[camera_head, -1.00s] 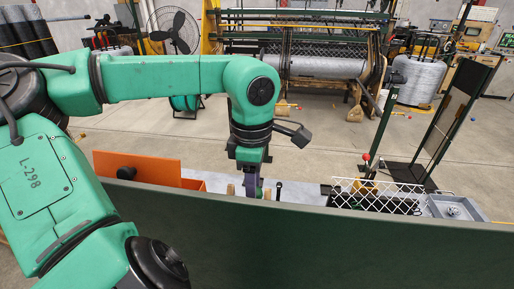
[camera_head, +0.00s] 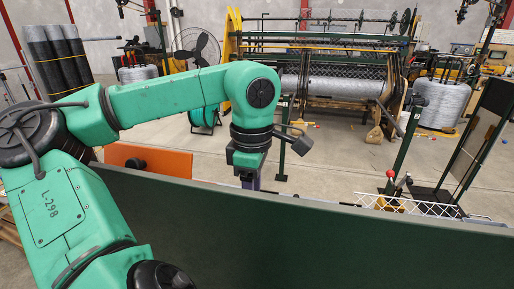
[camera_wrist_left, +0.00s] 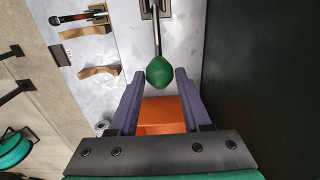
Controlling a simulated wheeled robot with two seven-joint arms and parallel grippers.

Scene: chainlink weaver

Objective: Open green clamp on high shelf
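The green clamp's handle shows in the left wrist view as a green knob (camera_wrist_left: 159,75) on a thin metal rod, running up to a metal bracket (camera_wrist_left: 157,8) on a pale grey surface. My left gripper (camera_wrist_left: 160,72) is open, its two purple fingers either side of the knob, with small gaps showing. In the head view my left gripper (camera_head: 250,184) is mostly hidden behind a dark green panel (camera_head: 320,235), and the green clamp is not visible there. My right gripper is in neither view.
Another clamp with a black handle (camera_wrist_left: 70,19) and wooden pieces (camera_wrist_left: 82,45) lie left of the knob. An orange block (camera_wrist_left: 160,115) is below it. A red-knobbed lever (camera_head: 390,174) and white mesh (camera_head: 425,206) stand beyond the panel at right. A dark wall borders the wrist view's right side.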

